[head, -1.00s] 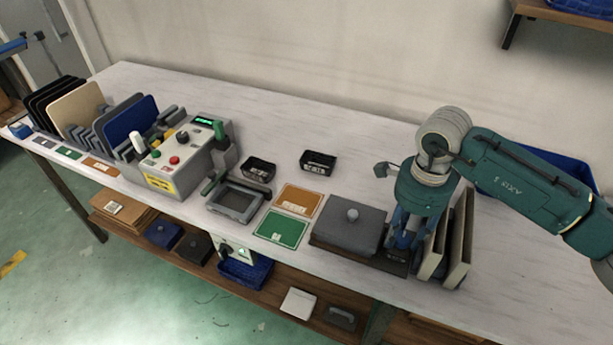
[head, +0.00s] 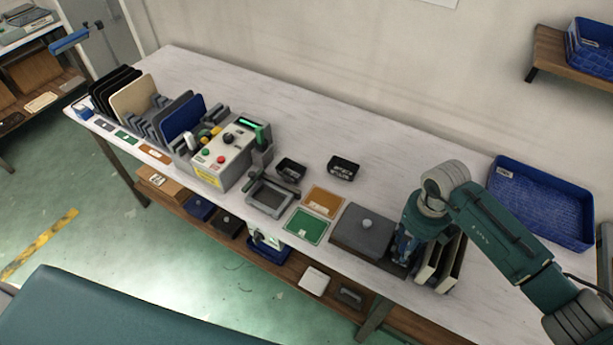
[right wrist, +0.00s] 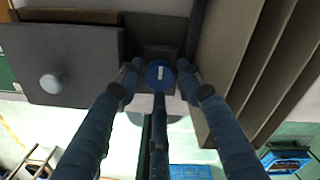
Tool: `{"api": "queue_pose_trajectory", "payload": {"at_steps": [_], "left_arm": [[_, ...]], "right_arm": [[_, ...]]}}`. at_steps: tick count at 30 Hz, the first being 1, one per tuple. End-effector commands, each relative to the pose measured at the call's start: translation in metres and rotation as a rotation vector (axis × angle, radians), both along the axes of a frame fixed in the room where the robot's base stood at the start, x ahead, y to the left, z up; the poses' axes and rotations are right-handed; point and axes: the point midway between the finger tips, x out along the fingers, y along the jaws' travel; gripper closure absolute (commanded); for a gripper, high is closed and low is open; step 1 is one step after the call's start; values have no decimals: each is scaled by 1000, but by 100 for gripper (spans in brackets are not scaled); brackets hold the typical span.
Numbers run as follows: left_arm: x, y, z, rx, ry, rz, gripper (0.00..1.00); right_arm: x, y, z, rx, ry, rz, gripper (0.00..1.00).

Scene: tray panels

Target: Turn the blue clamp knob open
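The blue clamp knob (right wrist: 160,75) shows in the right wrist view as a round blue cap with a short white mark running up and down the picture. It sits on a dark block between a grey lidded box and tall beige panels. My right gripper (right wrist: 159,73) points down at it, one finger on each side. The fingers look spread with narrow gaps to the knob; contact is not clear. In the head view my right gripper (head: 404,248) is at the same spot, and its fingers hide the knob. My left gripper is not in view.
The grey box (head: 352,238) with a round knob stands close left of the gripper. Upright panels (head: 447,268) stand close right. A blue crate (head: 540,215) is behind on the right. A control box (head: 226,155) and panel racks fill the table's left. The back strip is clear.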

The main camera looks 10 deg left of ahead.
Motion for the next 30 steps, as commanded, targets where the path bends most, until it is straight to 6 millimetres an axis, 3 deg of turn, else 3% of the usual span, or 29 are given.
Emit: {"api": "queue_pose_trajectory", "payload": {"at_steps": [1,4,8,22,30], "left_arm": [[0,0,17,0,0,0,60],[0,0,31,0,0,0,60],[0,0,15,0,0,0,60],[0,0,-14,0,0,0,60],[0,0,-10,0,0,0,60]], "right_arm": [[-2,2,7,3,6,-65,63],[-2,2,7,3,5,-199,63],[3,-1,18,1,-6,-211,63],[2,0,107,0,-8,-205,63],[-11,54,103,188,14,-146,63]]}}
